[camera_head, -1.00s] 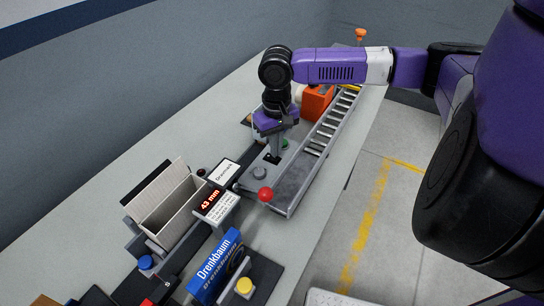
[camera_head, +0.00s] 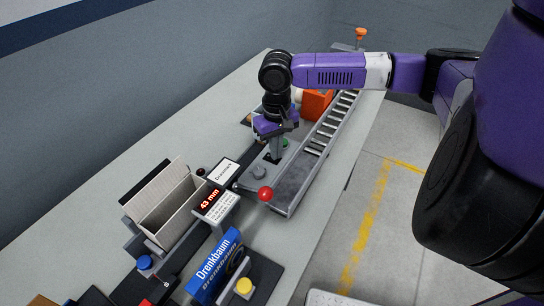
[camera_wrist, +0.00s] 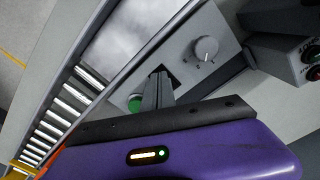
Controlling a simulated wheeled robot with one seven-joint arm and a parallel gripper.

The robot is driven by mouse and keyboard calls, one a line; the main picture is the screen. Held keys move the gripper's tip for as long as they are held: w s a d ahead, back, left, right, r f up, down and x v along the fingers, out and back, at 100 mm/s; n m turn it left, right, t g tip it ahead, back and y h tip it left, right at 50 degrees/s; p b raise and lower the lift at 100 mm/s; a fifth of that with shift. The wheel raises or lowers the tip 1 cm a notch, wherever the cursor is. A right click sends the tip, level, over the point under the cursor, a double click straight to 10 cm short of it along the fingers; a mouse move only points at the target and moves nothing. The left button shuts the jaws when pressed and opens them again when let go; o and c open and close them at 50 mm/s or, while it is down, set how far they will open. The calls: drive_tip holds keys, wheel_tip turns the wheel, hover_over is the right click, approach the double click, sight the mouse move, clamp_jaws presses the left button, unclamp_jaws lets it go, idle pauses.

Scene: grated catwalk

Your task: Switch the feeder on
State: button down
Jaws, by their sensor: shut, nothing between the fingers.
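The feeder (camera_head: 292,188) is a grey machine with a roller track, standing along the bench. Its sloped panel carries a round grey knob (camera_wrist: 206,48) with a pointer mark and small position marks around it. A green button (camera_wrist: 134,103) is partly hidden behind my fingers, and a dark recess (camera_wrist: 160,72) lies at their tips. My gripper (camera_wrist: 158,78) is shut and empty, pointing down at the panel between the knob and the green button. I cannot tell whether the fingertips touch the panel. The grey knob also shows in the head view (camera_head: 261,172), in front of my gripper.
A 43 mm display (camera_head: 210,199), an open carton (camera_head: 168,209), a blue Drenkbaum box (camera_head: 215,266) and a yellow button (camera_head: 243,286) are nearer. A dark box with red and green buttons (camera_wrist: 310,62) is at the wrist view's right.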

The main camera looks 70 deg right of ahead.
drive_tip(key=shift+f, duration=0.25)
wheel_tip(320, 180, up, 7)
drive_tip(key=p, duration=0.7)
drive_tip(key=shift+r, duration=0.1)
idle(0.7)
